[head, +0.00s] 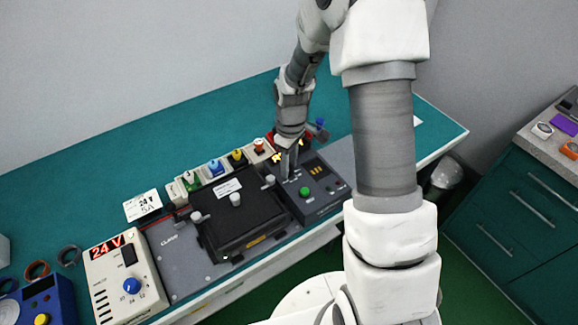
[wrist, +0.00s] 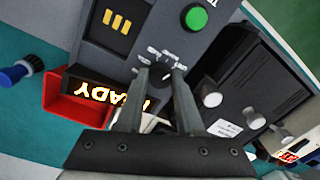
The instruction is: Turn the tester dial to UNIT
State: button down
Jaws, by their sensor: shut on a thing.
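The tester is a dark grey box (head: 322,203) on the right of the bench equipment, with a green button (head: 305,192) and small yellow bars (wrist: 118,33). My gripper (head: 289,167) points down onto the tester's far left part. In the wrist view its two fingers (wrist: 163,68) are shut on the small dark dial (wrist: 163,77), one finger on each side. The fingers hide much of the dial, and I cannot read its marks or which way it points.
A black lidded fixture (head: 250,212) stands left of the tester. A white power supply (head: 125,278) shows 24 V. Several coloured connectors (head: 216,168) line the back. A red bin (wrist: 70,105) and a blue-capped part (wrist: 15,75) are near my gripper. Bare teal bench lies behind.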

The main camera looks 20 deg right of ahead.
aim_at(291, 166)
jog(key=shift+m+b, duration=0.6)
jog(key=shift+m, duration=0.9)
jog(key=c, duration=0.5)
grip_release()
jog(key=shift+c, duration=0.2)
notch_tip(291, 166, up, 18)
jog(key=shift+w+d+f, duration=0.15)
jog(key=shift+d+f, duration=0.1)
jog(key=shift+d, duration=0.05)
